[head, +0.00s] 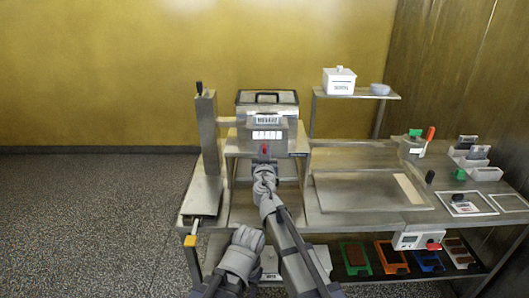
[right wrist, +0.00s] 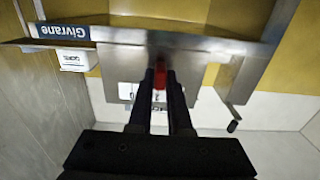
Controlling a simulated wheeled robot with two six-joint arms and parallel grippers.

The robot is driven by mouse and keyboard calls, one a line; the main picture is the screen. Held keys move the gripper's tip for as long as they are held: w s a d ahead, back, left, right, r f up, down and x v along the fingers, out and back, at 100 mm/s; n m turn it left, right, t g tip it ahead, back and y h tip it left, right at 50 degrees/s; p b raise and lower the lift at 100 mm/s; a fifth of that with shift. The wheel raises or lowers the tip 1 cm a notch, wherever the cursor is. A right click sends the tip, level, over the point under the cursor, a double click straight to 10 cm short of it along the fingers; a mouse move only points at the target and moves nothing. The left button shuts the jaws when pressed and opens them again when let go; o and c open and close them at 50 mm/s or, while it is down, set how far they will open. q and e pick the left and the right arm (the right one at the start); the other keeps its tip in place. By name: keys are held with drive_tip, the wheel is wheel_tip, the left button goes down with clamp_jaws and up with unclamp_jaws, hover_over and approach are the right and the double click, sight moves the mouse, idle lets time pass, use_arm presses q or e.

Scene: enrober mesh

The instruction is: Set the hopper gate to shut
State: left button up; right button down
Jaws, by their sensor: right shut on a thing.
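The steel hopper (head: 267,128) stands on a raised frame in the middle of the head view, with a white marked plate on its front. A small red gate handle (head: 265,149) shows below that plate. My right gripper (head: 265,163) reaches up to it from below. In the right wrist view the red handle (right wrist: 159,76) sits between the two dark fingers of my right gripper (right wrist: 159,92), which is shut on it. My left gripper (head: 245,240) is low in front of the bench, apart from the hopper; its fingers cannot be made out.
A steel post (head: 206,145) stands left of the hopper. A shelf (head: 352,94) at the back right holds a white box (head: 339,81) and a bowl (head: 380,89). Trays and small containers fill the right end. Colored trays lie on the lower shelf.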

idle(0.5)
drive_tip(key=d, duration=0.4)
drive_tip(key=shift+d, duration=0.25)
drive_tip(key=shift+a, duration=0.1)
drive_tip(key=c, duration=0.8)
unclamp_jaws()
drive_tip(key=shift+c, duration=0.2)
drive_tip(key=shift+s, duration=0.1)
approach(277, 145)
drive_tip(key=shift+s, duration=1)
